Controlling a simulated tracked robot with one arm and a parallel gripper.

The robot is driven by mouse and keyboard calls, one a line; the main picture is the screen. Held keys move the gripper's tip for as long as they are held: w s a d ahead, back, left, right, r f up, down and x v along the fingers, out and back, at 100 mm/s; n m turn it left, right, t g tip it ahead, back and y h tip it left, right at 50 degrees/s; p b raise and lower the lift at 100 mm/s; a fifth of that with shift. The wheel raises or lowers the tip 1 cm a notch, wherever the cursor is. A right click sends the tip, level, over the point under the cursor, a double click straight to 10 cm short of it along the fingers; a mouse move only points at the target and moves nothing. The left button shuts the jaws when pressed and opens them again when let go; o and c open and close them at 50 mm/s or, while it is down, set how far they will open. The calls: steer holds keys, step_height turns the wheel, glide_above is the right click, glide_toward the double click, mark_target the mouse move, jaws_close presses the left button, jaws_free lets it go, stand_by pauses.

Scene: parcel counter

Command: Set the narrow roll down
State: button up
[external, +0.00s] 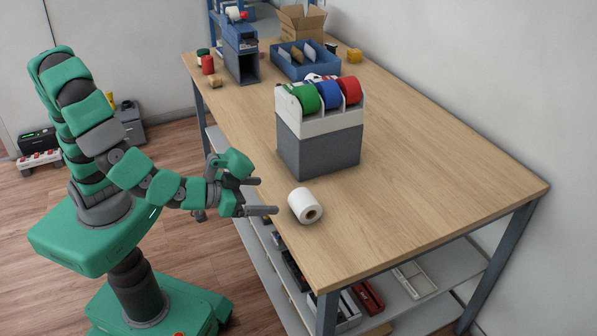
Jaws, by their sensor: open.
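The fingers look apart from the roll. A grey and white dispenser (318,148) stands behind the roll and holds green (304,98), blue (328,95) and red (350,90) rolls.
The wooden table (440,190) is clear to the right of the white roll. A blue divided tray (305,62), an open cardboard box (302,22) and a blue stand (240,55) are at the far end. A wall runs along the right side.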

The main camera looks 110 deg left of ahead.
mark_target(299, 199)
steer(key=b+x, duration=0.2)
steer(key=x, duration=0.5)
steer(key=shift+w+f, duration=0.1)
steer(key=shift+f, duration=0.1)
steer(key=shift+w+d+b+x, duration=0.15)
steer(key=shift+b+x, duration=0.3)
steer(key=shift+x, duration=0.65)
steer(key=shift+w+d+b+x, duration=0.1)
steer(key=shift+b+x, duration=0.3)
steer(key=shift+x, duration=0.7)
steer(key=shift+w+a+f, duration=0.25)
steer(key=shift+w+a, duration=0.1)
steer(key=c, duration=1.2)
steer(key=shift+c, duration=0.2)
steer(key=shift+r, duration=0.1)
